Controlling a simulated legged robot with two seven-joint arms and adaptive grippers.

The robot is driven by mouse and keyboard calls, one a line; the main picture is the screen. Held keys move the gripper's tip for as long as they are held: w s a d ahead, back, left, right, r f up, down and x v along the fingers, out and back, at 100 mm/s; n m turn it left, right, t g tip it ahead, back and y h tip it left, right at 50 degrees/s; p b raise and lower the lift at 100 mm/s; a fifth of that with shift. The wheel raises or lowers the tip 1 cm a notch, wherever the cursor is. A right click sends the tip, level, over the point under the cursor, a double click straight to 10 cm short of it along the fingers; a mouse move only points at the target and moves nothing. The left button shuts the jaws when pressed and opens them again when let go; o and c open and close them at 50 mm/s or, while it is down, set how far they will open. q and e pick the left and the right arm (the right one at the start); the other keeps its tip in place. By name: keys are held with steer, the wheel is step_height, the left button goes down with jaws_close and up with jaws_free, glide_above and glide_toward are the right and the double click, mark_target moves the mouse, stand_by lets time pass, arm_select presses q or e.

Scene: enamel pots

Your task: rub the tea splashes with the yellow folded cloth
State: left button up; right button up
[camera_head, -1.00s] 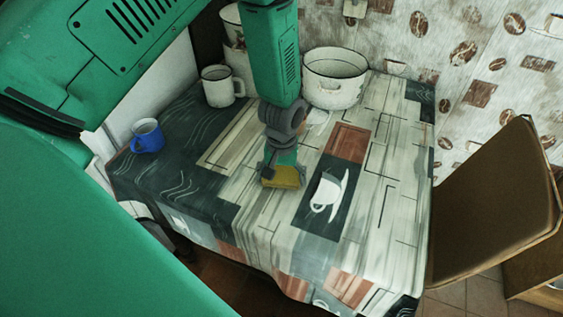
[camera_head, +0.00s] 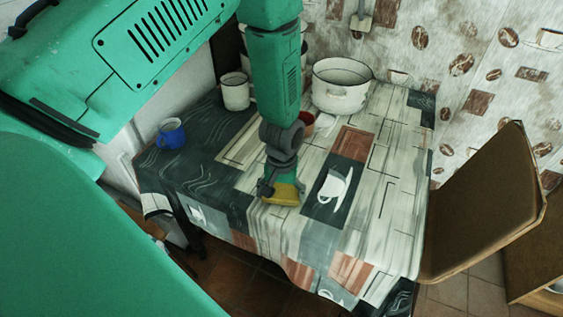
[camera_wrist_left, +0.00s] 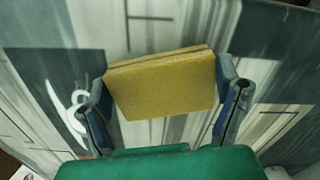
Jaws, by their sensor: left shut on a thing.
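The yellow folded cloth (camera_head: 284,196) is held at the lower end of my left arm, low over the patterned tablecloth, to the left of the printed white cup. My left gripper (camera_head: 281,188) is shut on it. In the left wrist view the cloth (camera_wrist_left: 162,86) sits between the two fingers, its folded edge up. I cannot tell whether it touches the table (camera_head: 385,185). I cannot make out any tea splashes; the gripper and cloth may hide some, and the print is busy. My right gripper is not in view.
A blue mug (camera_head: 171,133) and a white enamel mug (camera_head: 235,92) stand at the left. A white pot (camera_head: 341,88) stands at the back. A small reddish object (camera_head: 307,119) is partly hidden by my arm. A brown chair (camera_head: 490,205) is at the right.

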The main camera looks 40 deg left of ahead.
arm_select(q)
steer(key=r, duration=0.1)
steer(key=r+p, duration=0.1)
steer(key=shift+w+d+r, duration=0.1)
steer(key=shift+w+r, duration=0.2)
steer(key=shift+r, duration=0.05)
steer(key=shift+r+p, duration=0.3)
steer(key=shift+p, duration=0.25)
steer(key=shift+a+r+p, duration=0.7)
steer(key=shift+r+p, duration=0.3)
steer(key=shift+r, duration=0.05)
steer(key=shift+r+p, duration=0.3)
steer(key=shift+r, duration=0.05)
steer(key=shift+d+r, duration=0.1)
steer(key=shift+r, duration=0.15)
steer(key=shift+d+r+p, duration=0.2)
steer(key=shift+p, duration=0.15)
steer(key=shift+d, duration=0.35)
